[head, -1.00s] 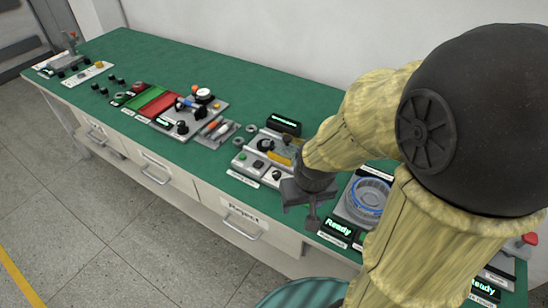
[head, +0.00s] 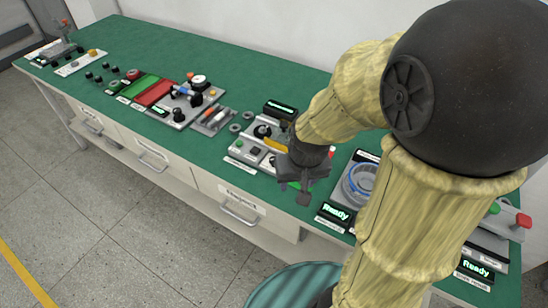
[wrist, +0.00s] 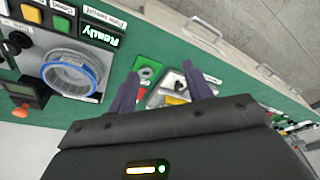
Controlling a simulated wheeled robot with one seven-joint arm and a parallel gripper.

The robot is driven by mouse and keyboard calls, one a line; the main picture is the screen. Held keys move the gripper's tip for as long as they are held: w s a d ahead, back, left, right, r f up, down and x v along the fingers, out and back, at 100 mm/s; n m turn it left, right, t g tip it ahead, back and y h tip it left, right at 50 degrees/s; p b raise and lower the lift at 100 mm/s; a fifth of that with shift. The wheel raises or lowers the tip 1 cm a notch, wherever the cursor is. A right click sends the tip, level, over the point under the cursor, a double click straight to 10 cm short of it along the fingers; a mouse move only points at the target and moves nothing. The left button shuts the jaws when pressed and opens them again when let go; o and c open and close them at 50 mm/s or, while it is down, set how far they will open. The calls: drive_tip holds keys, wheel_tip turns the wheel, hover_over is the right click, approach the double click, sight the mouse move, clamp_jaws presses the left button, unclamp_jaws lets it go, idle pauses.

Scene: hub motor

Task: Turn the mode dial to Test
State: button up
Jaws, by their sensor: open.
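My gripper (head: 303,190) hangs over the bench's front edge, by the right side of a grey control panel (head: 240,150). The panel carries a round black knob (head: 262,131), dark buttons and a yellow bar; my gripper and arm hide its right part. In the wrist view, the two fingers of my gripper (wrist: 160,72) are apart with nothing held between them. Beyond them lies a grey panel with a yellow part (wrist: 175,100). No label reading mode or Test is legible, so I cannot tell which knob is the mode dial.
A unit with a blue-rimmed ring (head: 360,182) and a Ready display (head: 336,212) stands right of my gripper. More panels, knobs and red and green mats (head: 155,94) lie leftward on the green bench (head: 240,72). A red-handled device (head: 523,220) is far right.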

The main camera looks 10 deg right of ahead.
drive_tip(key=w+r+m+g, duration=0.1)
drive_tip(key=w+m, duration=0.4)
drive_tip(key=w, duration=0.5)
drive_tip(key=w+a+r+m+g, duration=0.1)
drive_tip(key=w+r+m, duration=0.2)
drive_tip(key=w, duration=0.7)
drive_tip(key=shift+r+m, duration=0.15)
drive_tip(key=shift+m, duration=1.05)
drive_tip(key=shift+a, duration=0.1)
wheel_tip(320, 180, down, 18)
drive_tip(key=shift+r, duration=0.25)
drive_tip(key=c, duration=1)
